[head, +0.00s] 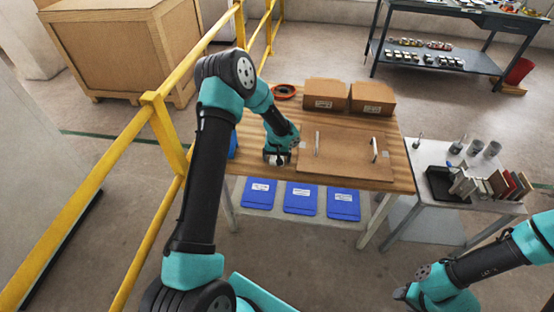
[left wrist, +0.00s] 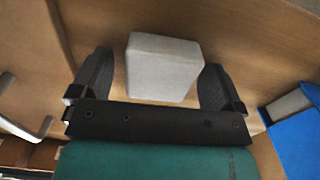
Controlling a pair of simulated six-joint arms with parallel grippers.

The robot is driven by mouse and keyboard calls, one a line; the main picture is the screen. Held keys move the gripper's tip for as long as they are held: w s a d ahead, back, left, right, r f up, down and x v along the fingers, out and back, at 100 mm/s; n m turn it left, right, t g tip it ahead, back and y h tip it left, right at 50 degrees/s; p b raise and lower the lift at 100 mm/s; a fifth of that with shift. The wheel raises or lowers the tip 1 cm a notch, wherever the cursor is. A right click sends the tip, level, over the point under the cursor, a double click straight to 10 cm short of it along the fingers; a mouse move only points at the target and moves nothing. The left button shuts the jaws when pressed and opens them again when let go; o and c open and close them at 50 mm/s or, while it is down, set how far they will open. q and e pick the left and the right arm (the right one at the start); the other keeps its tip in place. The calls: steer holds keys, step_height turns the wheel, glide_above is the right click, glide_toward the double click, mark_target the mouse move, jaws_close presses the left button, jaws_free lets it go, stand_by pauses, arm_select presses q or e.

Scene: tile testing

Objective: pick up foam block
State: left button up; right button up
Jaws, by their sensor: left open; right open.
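The foam block (left wrist: 163,68), a pale grey block with rounded edges, sits on the wooden surface in the left wrist view. My left gripper (left wrist: 156,75) is open, with one black finger on each side of the block and a visible gap on both sides. In the head view, my left gripper (head: 277,157) is low over the left part of the wooden table; the block is mostly hidden there. My right gripper (head: 402,293) is open at the lower right, away from the table, its fingers small and dark.
A brown board (head: 342,158) with two upright handles lies right of my left gripper. Two cardboard boxes (head: 325,93) stand behind it. A blue bin (left wrist: 298,130) is close by in the left wrist view. A side table (head: 405,160) holds a black tray and tiles.

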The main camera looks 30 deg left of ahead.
arm_select(q)
steer(key=c, duration=1)
steer(key=shift+r, duration=0.1)
steer(key=shift+r, duration=0.5)
steer(key=shift+s+d+r, duration=0.1)
steer(key=shift+s+r, duration=0.05)
steer(key=shift+r, duration=0.5)
steer(key=shift+s+r, duration=0.1)
steer(key=shift+r, duration=0.5)
steer(key=s+d, duration=0.2)
steer(key=s, duration=0.2)
steer(key=s+d+r, duration=0.1)
steer(key=s+d, duration=0.2)
steer(key=s, duration=0.1)
steer(key=s+d, duration=0.3)
steer(key=s, duration=0.2)
steer(key=shift+d+r, duration=0.1)
steer(key=shift+r, duration=0.05)
